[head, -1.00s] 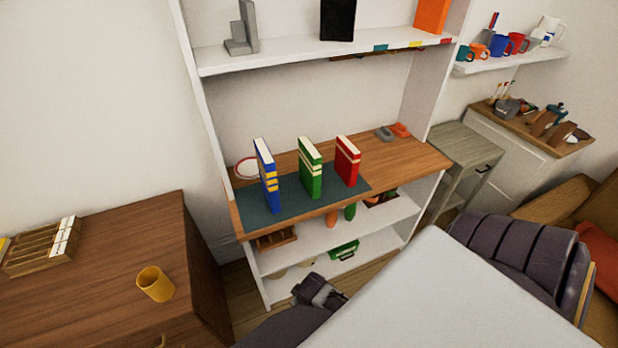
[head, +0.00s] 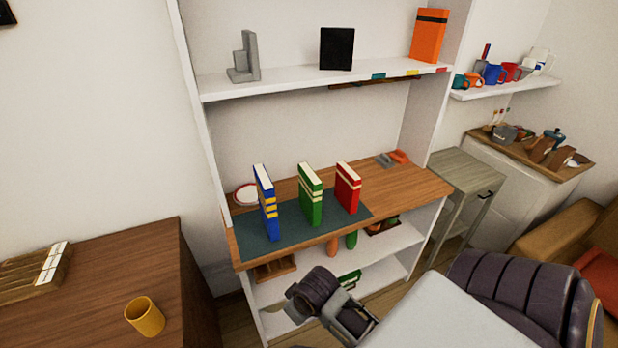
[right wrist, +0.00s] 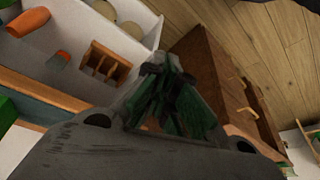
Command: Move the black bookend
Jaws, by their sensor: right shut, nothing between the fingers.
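The black bookend (head: 336,48) shows in the head view as a flat dark upright plate on the upper white shelf (head: 290,80). It stands between a grey stepped bookend (head: 244,58) on the left and an orange book (head: 428,35) on the right. My right gripper (right wrist: 165,68) is shut and empty in the right wrist view. It is well below and apart from the black bookend. A dark and grey part of my arm shows low in the head view, but its fingertips are not clear there. I do not see my left gripper.
Blue (head: 266,203), green (head: 310,194) and red (head: 347,188) books stand on the dark mat (head: 288,228) on the shelf unit's wooden top. A yellow mug (head: 145,316) is on the brown cabinet (head: 100,290). The upper shelf is bare between the two bookends.

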